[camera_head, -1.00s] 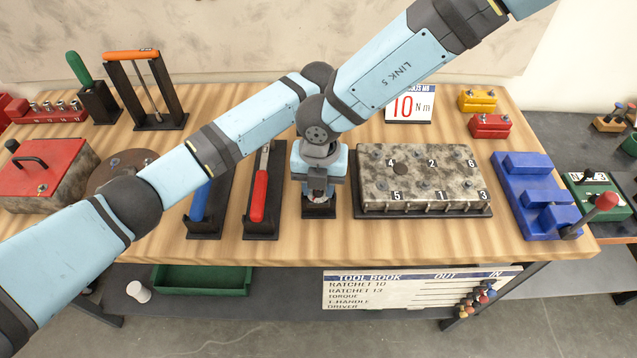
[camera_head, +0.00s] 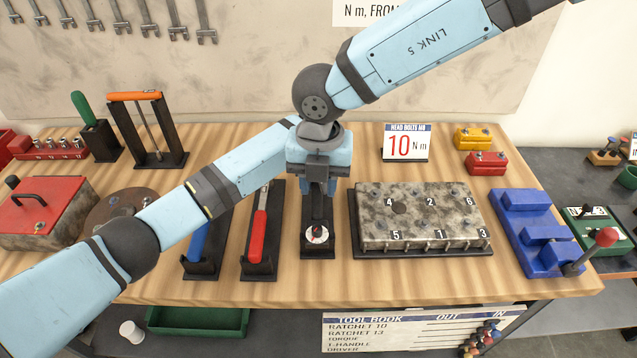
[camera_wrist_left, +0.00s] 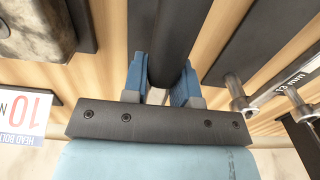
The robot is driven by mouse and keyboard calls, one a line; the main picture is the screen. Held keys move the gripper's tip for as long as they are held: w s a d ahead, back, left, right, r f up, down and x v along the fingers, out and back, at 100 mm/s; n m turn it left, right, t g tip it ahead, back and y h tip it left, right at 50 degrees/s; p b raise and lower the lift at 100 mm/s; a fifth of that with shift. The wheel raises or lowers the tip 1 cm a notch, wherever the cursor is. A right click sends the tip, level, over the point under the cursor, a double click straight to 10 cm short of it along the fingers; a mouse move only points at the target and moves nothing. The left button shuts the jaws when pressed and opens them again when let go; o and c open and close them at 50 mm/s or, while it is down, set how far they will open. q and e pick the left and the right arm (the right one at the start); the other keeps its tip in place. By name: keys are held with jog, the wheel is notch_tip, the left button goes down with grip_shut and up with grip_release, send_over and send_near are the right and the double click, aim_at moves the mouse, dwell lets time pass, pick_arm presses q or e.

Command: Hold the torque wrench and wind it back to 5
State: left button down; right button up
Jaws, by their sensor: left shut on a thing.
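My left gripper (camera_head: 318,188) is over the black torque wrench (camera_head: 318,212) at the middle of the table. In the left wrist view its blue finger pads (camera_wrist_left: 163,92) are closed on both sides of the wrench's dark round shaft (camera_wrist_left: 176,45). The wrench rests in a black stand (camera_head: 318,252), its end towards me. A white dial with a red mark (camera_head: 317,234) shows at that near end; its figures are too small to read. The gripper is on the far side of the dial. My right gripper is not in view.
A red-handled tool (camera_head: 257,237) and a blue-handled tool (camera_head: 198,240) lie in stands to the left. A numbered metal block (camera_head: 420,215) is close on the right. Behind it stands a sign reading 10 Nm (camera_head: 405,145). A blue fixture (camera_head: 530,220) is further right.

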pick_arm(q)
jog(key=shift+r, duration=0.1)
jog(key=c, duration=0.8)
grip_release()
notch_tip(320, 180, up, 12)
